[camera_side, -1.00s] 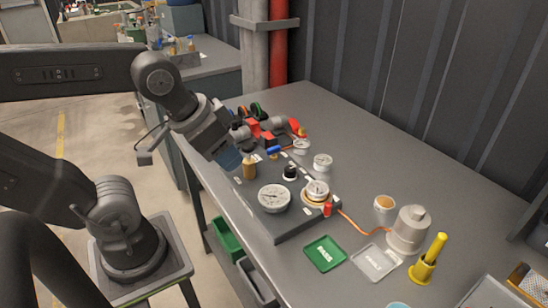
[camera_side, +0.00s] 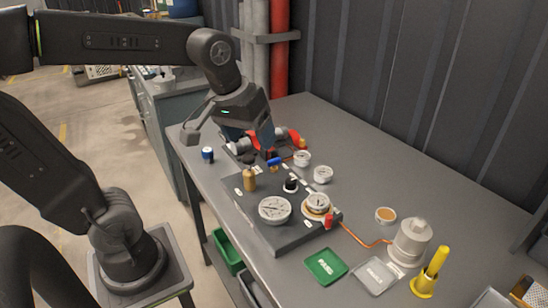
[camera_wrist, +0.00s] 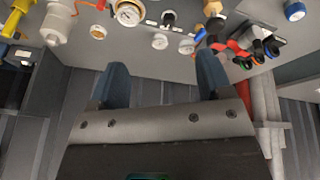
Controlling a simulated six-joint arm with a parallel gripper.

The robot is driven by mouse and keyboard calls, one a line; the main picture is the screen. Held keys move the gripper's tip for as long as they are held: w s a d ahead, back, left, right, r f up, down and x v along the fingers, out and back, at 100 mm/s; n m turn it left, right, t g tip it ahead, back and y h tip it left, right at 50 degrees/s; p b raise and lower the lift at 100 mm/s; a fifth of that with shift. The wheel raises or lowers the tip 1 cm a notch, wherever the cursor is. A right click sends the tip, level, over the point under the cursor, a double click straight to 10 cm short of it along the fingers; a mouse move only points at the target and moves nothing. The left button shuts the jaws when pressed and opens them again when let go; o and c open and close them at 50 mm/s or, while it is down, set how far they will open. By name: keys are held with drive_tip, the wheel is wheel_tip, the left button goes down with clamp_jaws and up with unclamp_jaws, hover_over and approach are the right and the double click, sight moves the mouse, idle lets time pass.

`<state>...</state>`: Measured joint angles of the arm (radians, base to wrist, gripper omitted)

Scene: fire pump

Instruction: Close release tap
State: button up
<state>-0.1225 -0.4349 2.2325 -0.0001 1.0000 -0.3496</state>
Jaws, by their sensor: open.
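My gripper (camera_wrist: 163,76) is open and empty, with its two blue-grey fingers spread apart in the wrist view. In the side view my gripper (camera_side: 252,138) hangs over the back end of the pump panel (camera_side: 280,236) and hides part of the fittings there. A small blue lever (camera_side: 275,161) shows just in front of the fingers. A red valve body (camera_side: 297,140) lies behind them. A brass fitting (camera_side: 249,180) stands upright at the panel's left side. I cannot tell for sure which part is the release tap. No contact is clear.
A large gauge (camera_side: 274,209) and a smaller gauge (camera_side: 318,202) sit on the panel. A blue-and-white cylinder (camera_side: 207,154) stands at the table's left edge. A green tray (camera_side: 326,266) and a yellow holder (camera_side: 427,276) are at the front. The wall borders the back.

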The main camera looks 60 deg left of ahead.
drive_tip(key=w+a+f+n+g, duration=0.1)
drive_tip(key=w+a+n+g, duration=0.1)
drive_tip(key=w+a+n, duration=0.6)
drive_tip(key=n+g, duration=0.2)
drive_tip(key=n, duration=0.3)
hover_over(274, 159)
wheel_tip(274, 159, down, 4)
wheel_tip(274, 159, down, 14)
drive_tip(key=shift+r, duration=0.1)
drive_tip(key=c, duration=0.9)
